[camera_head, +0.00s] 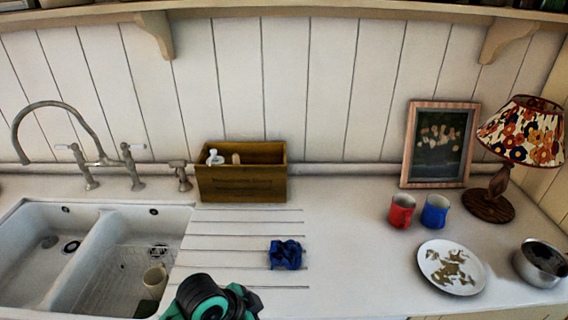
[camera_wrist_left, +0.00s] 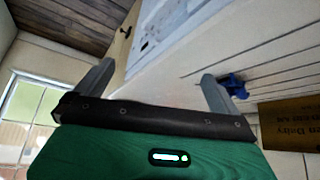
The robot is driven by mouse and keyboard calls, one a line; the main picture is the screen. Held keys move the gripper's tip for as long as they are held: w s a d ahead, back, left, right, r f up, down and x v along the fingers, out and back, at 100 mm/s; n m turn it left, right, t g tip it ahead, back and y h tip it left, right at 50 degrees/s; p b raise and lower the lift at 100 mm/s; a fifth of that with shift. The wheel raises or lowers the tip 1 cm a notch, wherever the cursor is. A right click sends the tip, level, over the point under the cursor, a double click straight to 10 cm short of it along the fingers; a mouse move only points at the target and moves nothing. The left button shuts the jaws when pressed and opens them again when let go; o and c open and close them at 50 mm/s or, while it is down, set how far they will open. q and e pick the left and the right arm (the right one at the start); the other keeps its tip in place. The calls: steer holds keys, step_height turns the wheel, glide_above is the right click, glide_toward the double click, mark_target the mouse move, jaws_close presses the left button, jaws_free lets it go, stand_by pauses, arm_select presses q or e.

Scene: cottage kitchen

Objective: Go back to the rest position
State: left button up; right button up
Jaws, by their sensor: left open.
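My left gripper (camera_wrist_left: 155,85) is open in the left wrist view, with its two grey fingers spread apart and nothing between them. In the head view, part of my left arm (camera_head: 208,300) shows as a black and green shape at the bottom edge, in front of the counter; its fingers cannot be made out there. A crumpled blue cloth (camera_head: 286,254) lies on the ribbed drainer of the counter, apart from the arm. The cloth also shows in the left wrist view (camera_wrist_left: 236,87), behind the right-hand finger. My right gripper is in neither view.
A double sink (camera_head: 100,258) holds a cream mug (camera_head: 155,281). A wooden box (camera_head: 240,184) stands at the wall. A red mug (camera_head: 401,211), blue mug (camera_head: 435,212), stained plate (camera_head: 452,267), metal bowl (camera_head: 540,263), picture frame (camera_head: 439,144) and lamp (camera_head: 521,132) are at right. The counter middle is clear.

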arm_select(q)
steer(key=s+a+f+n+y, duration=0.3)
steer(key=s+a+n, duration=0.2)
steer(key=s+a, duration=0.35)
steer(key=s+a+f+n+y, duration=0.2)
steer(key=s+a+f+n, duration=0.1)
steer(key=s+a+n, duration=0.5)
step_height(320, 180, down, 31)
steer(key=a+m, duration=0.1)
steer(key=m, duration=0.2)
steer(key=s+a+f+g, duration=0.1)
steer(key=s+a+f, duration=0.1)
steer(key=s+f, duration=0.7)
steer(key=s+a+f+g, duration=0.1)
steer(key=s+f, duration=0.9)
steer(key=f, duration=0.1)
steer(key=shift+a+y, duration=0.4)
